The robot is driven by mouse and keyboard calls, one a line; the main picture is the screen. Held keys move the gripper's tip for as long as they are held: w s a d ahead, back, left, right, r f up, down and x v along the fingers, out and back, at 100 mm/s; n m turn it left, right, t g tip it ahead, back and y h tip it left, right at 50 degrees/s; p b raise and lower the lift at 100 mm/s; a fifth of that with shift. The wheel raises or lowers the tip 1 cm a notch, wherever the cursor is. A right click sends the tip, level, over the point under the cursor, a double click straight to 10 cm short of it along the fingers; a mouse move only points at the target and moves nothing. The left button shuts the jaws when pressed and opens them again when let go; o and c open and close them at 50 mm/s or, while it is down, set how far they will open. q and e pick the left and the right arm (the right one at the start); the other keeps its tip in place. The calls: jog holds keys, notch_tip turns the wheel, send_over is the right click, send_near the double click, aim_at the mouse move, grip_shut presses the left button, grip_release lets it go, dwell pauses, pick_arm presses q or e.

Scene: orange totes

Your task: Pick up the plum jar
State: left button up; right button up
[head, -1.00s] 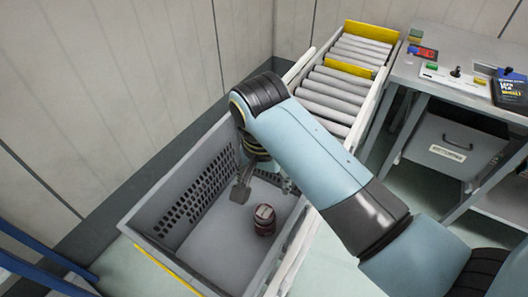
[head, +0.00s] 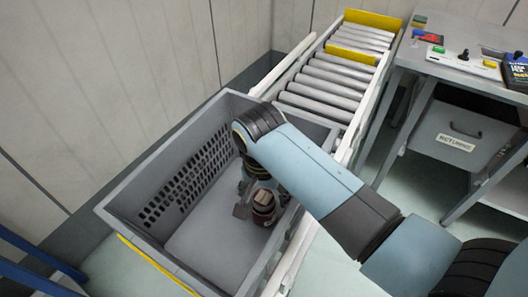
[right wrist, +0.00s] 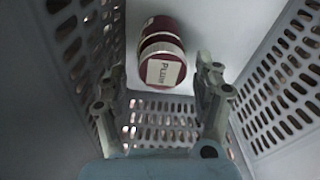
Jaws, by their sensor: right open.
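The plum jar (head: 263,207) is dark red with a pale label. It stands in a grey tote (head: 190,243), near the tote's right wall. In the right wrist view the jar (right wrist: 162,48) shows its near end, with a label reading "PLUM". My right gripper (head: 261,202) reaches down into the tote, open, with one finger on each side of the jar. In the right wrist view the fingers (right wrist: 160,78) are spread wider than the jar, with visible gaps on both sides. My left gripper is not in view.
The tote's perforated walls (right wrist: 275,85) rise close around the gripper. The tote floor left of the jar is bare. A roller conveyor (head: 335,80) lies behind the tote. A workbench (head: 445,72) with a grey drawer (head: 457,140) stands at the right.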

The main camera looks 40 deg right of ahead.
jog(key=f, duration=0.5)
jog(key=shift+w+d+f, duration=0.15)
jog(key=shift+w+f, duration=0.1)
jog(key=shift+r, duration=0.1)
jog(key=c, duration=1.3)
